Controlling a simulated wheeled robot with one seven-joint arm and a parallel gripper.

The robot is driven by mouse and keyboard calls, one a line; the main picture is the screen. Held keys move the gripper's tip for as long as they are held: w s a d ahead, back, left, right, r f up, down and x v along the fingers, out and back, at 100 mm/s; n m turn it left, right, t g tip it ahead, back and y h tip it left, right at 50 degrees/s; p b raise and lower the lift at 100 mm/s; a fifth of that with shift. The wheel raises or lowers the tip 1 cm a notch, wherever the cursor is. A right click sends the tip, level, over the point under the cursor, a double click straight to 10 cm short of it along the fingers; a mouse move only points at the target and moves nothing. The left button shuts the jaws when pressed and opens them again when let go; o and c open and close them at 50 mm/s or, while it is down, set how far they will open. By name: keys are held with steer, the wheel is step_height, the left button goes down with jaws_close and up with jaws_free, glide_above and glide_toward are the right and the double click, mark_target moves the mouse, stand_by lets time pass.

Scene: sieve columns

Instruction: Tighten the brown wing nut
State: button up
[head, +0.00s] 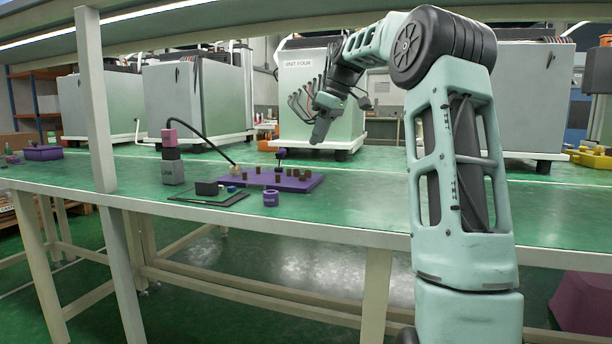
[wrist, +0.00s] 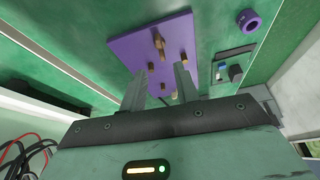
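A purple board (head: 312,182) lies on the green bench, with several small brown pieces (head: 277,177) standing on it. The board also shows in the wrist view (wrist: 127,48), where the tallest brown piece (wrist: 158,40) stands near its middle. I cannot tell for sure which brown piece is the wing nut. My gripper (head: 318,139) hangs above the bench, behind and to the right of the board. In the wrist view my gripper's two fingers (wrist: 160,75) are apart with nothing held between them. The board lies beyond and below the fingertips.
A grey and pink post (head: 172,160) with a black cable stands left. Large grey units (head: 200,95) line the back.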

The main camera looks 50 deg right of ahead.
mark_target(302, 173)
steer(key=b+x, duration=0.4)
steer(key=x, duration=0.5)
steer(key=shift+w+a+f, duration=0.1)
steer(key=shift+c, duration=0.3)
jaws_close()
